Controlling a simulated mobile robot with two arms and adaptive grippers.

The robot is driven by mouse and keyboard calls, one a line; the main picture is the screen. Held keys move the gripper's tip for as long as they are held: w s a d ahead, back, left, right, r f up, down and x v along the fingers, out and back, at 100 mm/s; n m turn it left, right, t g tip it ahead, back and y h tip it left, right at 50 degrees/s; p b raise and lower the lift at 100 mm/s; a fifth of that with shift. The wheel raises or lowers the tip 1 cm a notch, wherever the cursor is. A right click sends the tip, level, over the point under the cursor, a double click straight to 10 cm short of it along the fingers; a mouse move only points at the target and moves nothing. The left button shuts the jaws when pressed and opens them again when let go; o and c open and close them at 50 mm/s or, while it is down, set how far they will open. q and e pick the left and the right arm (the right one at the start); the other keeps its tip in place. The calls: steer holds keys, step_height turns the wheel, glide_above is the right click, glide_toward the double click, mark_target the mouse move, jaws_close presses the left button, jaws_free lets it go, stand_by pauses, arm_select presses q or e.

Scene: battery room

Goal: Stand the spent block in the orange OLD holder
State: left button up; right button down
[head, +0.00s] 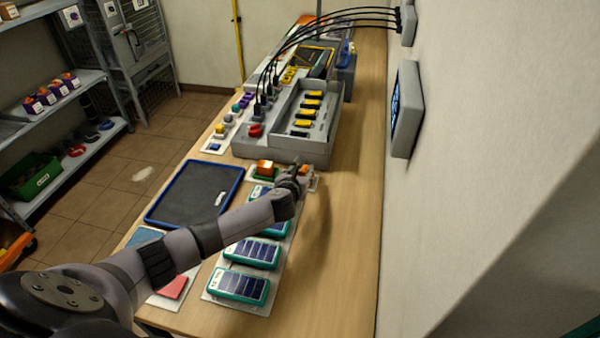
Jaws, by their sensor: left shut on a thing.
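My left gripper (299,176) is over the table just in front of the grey charger unit. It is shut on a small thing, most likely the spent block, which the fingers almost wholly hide. A small orange piece (304,169) shows right at the fingers; I cannot tell whether it is part of a holder or of what is held. An orange block-like piece (265,167) with green around its base stands just left of the gripper, apart from it. I cannot read an OLD label on either. My right gripper is not in view.
The grey charger unit (285,146) with yellow-topped blocks and black cables stands behind. A blue-rimmed dark tray (190,195) lies to the left. Several teal-edged panelled cases (238,286) lie under and in front of my arm. The table's right strip (345,240) is clear, beside the wall.

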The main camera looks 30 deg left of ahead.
arm_select(q)
steer(key=shift+f, duration=0.35)
steer(key=o, duration=0.9)
steer(key=shift+o, duration=0.2)
steer(key=shift+s+d+r+p, duration=0.15)
steer(key=shift+s+r+p, duration=0.15)
steer(key=shift+s+p, duration=0.05)
steer(key=p+v, duration=0.4)
steer(key=shift+s+r, duration=0.15)
steer(key=shift+s, duration=0.2)
steer(key=shift+p+v, duration=2.05)
steer(key=shift+v, duration=0.65)
steer(key=shift+d, duration=0.1)
